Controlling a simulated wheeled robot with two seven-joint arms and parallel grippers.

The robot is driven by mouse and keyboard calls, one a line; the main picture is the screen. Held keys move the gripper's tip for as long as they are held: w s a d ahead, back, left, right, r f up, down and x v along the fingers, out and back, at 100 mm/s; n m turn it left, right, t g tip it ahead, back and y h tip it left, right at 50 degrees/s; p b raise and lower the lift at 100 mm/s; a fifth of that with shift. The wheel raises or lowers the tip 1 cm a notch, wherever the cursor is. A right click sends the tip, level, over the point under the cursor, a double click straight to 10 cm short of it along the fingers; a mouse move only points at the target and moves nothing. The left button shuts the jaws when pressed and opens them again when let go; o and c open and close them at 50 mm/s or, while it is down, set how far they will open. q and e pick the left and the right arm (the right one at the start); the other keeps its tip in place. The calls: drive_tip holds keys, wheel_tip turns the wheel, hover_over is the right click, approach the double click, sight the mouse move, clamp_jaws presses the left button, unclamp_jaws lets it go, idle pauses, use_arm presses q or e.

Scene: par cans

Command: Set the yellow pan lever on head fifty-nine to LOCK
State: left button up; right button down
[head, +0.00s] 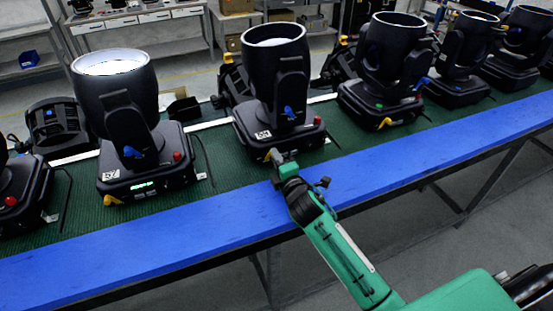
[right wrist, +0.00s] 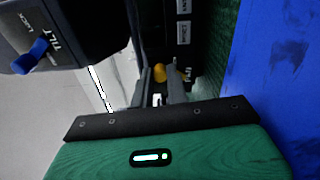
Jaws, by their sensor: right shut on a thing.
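The head in the middle (head: 276,60) is a black par can on a black base (head: 290,140). Its white number label (head: 263,134) is too small to read surely. Its yellow pan lever (head: 268,155) sits at the base's front left corner. In the right wrist view the yellow lever (right wrist: 159,74) shows between the fingers, partly hidden by them. My right gripper (head: 274,158) is at this corner, shut on the lever; its fingers also show in the right wrist view (right wrist: 159,88). The lever's LOCK marking cannot be made out. My left gripper is not in view.
A blue tilt lever (right wrist: 35,52), marked TILT and LOCK, is at the upper left in the right wrist view. Other heads stand left (head: 115,90) and right (head: 390,50) on the green bench top (head: 222,180). A blue strip (head: 180,228) runs along the front edge.

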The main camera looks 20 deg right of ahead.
drive_tip(key=c, duration=1.4)
unclamp_jaws()
drive_tip(key=shift+d, duration=0.1)
drive_tip(key=shift+s+f, duration=0.15)
drive_tip(key=shift+s, duration=0.35)
drive_tip(key=s+b, duration=0.1)
drive_tip(key=s, duration=0.5)
drive_tip(key=s+b, duration=0.2)
drive_tip(key=s, duration=0.3)
drive_tip(key=shift+s+d, duration=0.2)
drive_tip(key=shift+s, duration=0.7)
